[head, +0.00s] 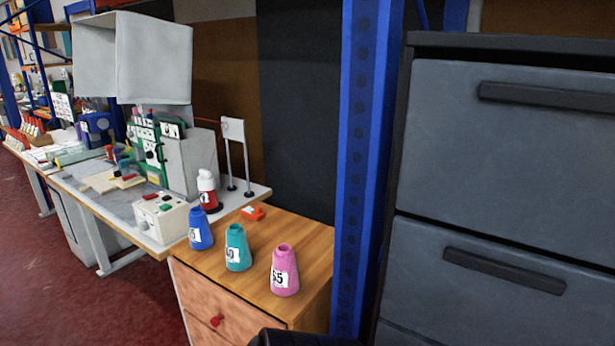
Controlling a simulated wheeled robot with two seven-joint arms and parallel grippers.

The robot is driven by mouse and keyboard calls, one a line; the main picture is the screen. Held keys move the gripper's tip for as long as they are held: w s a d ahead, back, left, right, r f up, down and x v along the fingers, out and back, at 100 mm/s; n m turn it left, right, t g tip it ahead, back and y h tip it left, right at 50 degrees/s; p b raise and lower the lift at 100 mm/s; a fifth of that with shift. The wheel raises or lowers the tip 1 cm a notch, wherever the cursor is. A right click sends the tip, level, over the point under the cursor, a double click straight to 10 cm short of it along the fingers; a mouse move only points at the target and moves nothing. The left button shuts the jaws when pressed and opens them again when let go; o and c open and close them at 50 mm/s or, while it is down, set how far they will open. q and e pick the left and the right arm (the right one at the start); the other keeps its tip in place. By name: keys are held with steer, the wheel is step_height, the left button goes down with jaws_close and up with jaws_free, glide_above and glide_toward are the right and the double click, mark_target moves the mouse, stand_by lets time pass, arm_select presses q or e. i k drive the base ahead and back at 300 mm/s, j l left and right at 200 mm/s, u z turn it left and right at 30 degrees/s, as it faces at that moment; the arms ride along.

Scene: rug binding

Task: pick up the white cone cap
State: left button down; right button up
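A white cap (205,180) sits on top of a red cone (209,201) with a white label. They stand upright near the right end of the white-topped workbench (262,190), behind the blue cone. It looks like the white cone cap, though it is small in the head view. Neither of my grippers can be made out. A dark shape cut off by the bottom edge may be part of my own arm.
Blue (201,229), teal (237,248) and pink (285,270) cones stand on the wooden drawer cabinet (308,247), beside a small orange-red object (252,213). A white control box (160,217) stands left. A blue post (358,150) and grey drawers (500,170) block the right.

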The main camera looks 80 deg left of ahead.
mark_target(206, 182)
steer(key=u, duration=3.35)
steer(key=i+j, duration=0.25)
steer(key=j, duration=0.2)
steer(key=i+j+z, duration=0.15)
steer(key=i+j, duration=0.15)
steer(key=j, duration=0.1)
